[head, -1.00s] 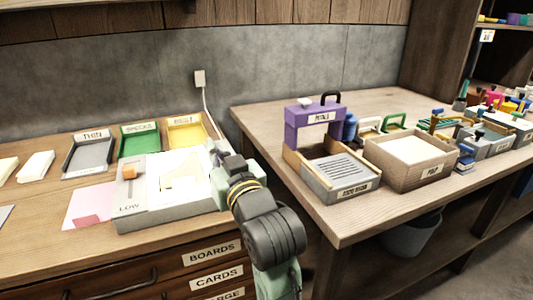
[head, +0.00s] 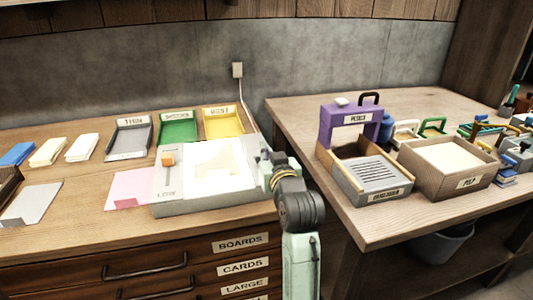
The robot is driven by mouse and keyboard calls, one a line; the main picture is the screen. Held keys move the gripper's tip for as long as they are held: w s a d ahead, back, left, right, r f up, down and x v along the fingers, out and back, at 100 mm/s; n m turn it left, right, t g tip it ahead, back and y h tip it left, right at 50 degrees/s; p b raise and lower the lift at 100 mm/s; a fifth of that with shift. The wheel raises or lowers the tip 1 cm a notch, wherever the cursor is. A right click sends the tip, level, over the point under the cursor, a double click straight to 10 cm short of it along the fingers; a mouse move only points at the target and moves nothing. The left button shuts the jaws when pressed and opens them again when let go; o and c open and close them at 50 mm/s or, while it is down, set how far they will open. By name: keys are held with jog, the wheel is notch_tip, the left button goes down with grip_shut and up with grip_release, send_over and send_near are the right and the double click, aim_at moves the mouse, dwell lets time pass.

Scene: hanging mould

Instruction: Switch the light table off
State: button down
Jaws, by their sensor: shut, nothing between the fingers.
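The light table (head: 190,208) sits on the wooden counter in the head view. Its panel (head: 212,160) looks bright white, with a pale cut shape on it. An orange slider knob (head: 168,158) is near the top of a slot on its left side, above a label that seems to read LOW. My gripper (head: 265,158) is at the right edge of the light table, apart from the slider. My wrist hides part of it; it appears shut and empty.
Grey, green (head: 178,127) and yellow trays stand behind the light table. A pink sheet (head: 130,188) lies to its left. A cord runs from the wall outlet (head: 237,70) down behind my arm. A purple press (head: 350,122) and a pulp box (head: 448,165) stand on the right table.

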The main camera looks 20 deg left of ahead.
jog(key=shift+f, duration=0.5)
jog(key=shift+w+a+r+p, duration=0.1)
jog(key=shift+w+r+p, duration=0.05)
jog(key=shift+p, duration=0.65)
jog(key=shift+w+a+g+h+p, duration=0.15)
jog(key=shift+g+h+p, duration=0.3)
jog(key=shift+p, duration=0.6)
jog(key=shift+w+a+f, duration=0.15)
jog(key=shift+w+f, duration=0.15)
jog(key=shift+f, duration=0.15)
